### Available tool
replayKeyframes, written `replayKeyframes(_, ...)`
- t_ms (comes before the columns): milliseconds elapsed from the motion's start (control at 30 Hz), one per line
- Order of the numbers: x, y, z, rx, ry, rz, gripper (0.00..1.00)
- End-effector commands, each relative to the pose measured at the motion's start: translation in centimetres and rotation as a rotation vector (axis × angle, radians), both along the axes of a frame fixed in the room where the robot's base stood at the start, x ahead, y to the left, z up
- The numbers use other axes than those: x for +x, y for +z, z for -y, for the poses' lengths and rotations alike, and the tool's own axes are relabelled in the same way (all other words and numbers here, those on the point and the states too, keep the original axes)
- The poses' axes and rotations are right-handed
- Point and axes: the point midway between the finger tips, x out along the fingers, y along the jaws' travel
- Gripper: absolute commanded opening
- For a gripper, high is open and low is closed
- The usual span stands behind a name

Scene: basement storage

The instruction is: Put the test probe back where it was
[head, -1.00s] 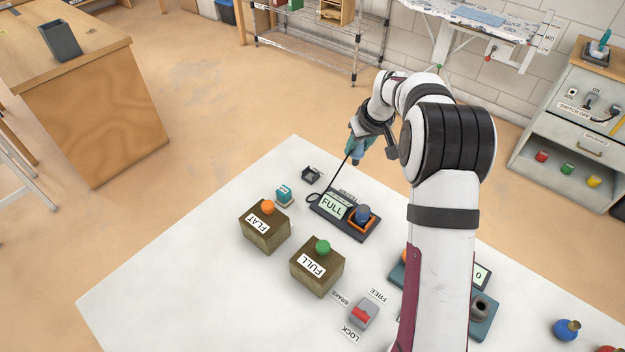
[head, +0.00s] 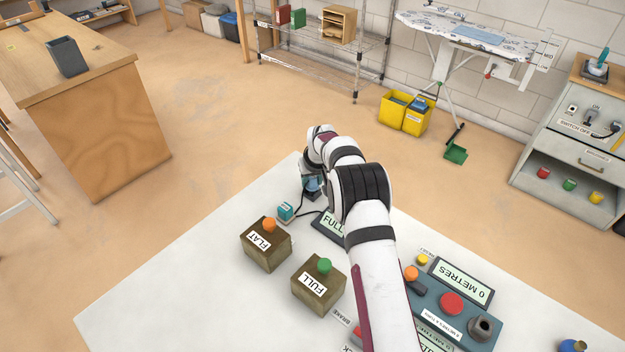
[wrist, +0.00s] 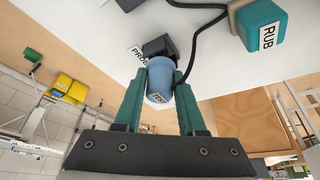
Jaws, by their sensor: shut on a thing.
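The test probe (wrist: 160,78) is a blue cylinder with a white label and a black cable. My gripper (wrist: 159,100) is shut on it, one teal finger on each side. In the head view the probe (head: 312,185) is low over the table's far corner, partly covered by my gripper (head: 313,188). A small dark holder (wrist: 160,46), beside a label reading PROBE (wrist: 137,55), is just beyond the probe in the wrist view. I cannot tell whether the probe is inside it or only over it. The tester (head: 330,226) is partly hidden by my arm.
A teal RUB block (head: 286,211) stands close by, also in the wrist view (wrist: 262,26). The FLAT box (head: 265,250) and FULL box (head: 318,290) stand nearer. A console (head: 450,325) is right of my arm. The table's left part (head: 170,290) is clear.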

Motion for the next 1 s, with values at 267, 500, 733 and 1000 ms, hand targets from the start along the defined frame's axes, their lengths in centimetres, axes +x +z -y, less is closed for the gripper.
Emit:
replayKeyframes(267,0.0,-0.2,0.0,0.0,0.0,0.0,0.61)
replayKeyframes(500,0.0,-0.2,0.0,0.0,0.0,0.0,0.7)
replayKeyframes(733,-0.5,1.5,0.1,0.0,0.0,0.002,0.7)
replayKeyframes(1000,-3.1,7.8,0.5,0.0,0.0,0.002,0.7)
